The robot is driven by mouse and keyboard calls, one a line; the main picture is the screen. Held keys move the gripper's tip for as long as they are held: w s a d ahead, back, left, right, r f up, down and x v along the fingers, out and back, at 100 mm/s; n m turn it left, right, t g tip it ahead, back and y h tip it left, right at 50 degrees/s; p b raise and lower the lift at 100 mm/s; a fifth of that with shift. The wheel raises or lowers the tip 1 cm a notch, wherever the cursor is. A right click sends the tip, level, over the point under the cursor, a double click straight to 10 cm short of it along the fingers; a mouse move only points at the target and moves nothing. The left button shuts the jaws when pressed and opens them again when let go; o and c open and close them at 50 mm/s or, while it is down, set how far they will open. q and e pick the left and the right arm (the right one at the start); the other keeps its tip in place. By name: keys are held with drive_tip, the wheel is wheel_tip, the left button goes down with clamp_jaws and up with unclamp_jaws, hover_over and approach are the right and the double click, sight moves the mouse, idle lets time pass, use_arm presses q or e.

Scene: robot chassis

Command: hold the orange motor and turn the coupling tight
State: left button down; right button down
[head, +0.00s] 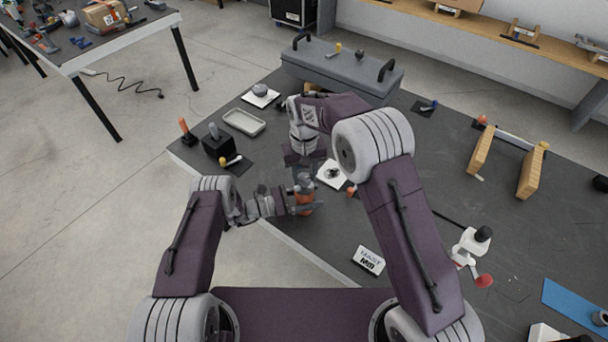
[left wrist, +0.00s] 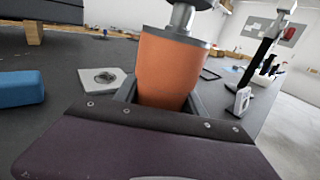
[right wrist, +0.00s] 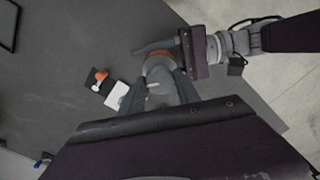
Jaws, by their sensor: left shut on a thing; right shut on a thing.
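The orange motor (head: 305,199) stands upright over the table near its front edge. My left gripper (head: 292,205) comes in from the left and is shut around the motor's body. In the left wrist view the motor (left wrist: 168,72) is large, with a grey collar and a grey metal part (left wrist: 182,18) on top, cut off by the frame. My right gripper (head: 304,170) points down over the motor. In the right wrist view its fingers (right wrist: 160,85) close around the grey coupling (right wrist: 161,68), with an orange edge of the motor behind. The fingers hide much of the coupling.
A white plate (head: 332,174) lies just behind the motor. A tray (head: 244,121), black block (head: 217,143) and grey toolbox (head: 343,72) stand farther back. A white sign (head: 369,261) is at front right. The right-hand table has open room around the wooden stand (head: 482,150).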

sight(304, 177)
drive_tip(key=m, duration=0.5)
drive_tip(key=shift+m, duration=2.5)
drive_tip(key=c, duration=0.9)
unclamp_jaws()
drive_tip(key=shift+o, duration=0.2)
drive_tip(key=shift+r, duration=0.1)
wheel_tip(304, 177, up, 12)
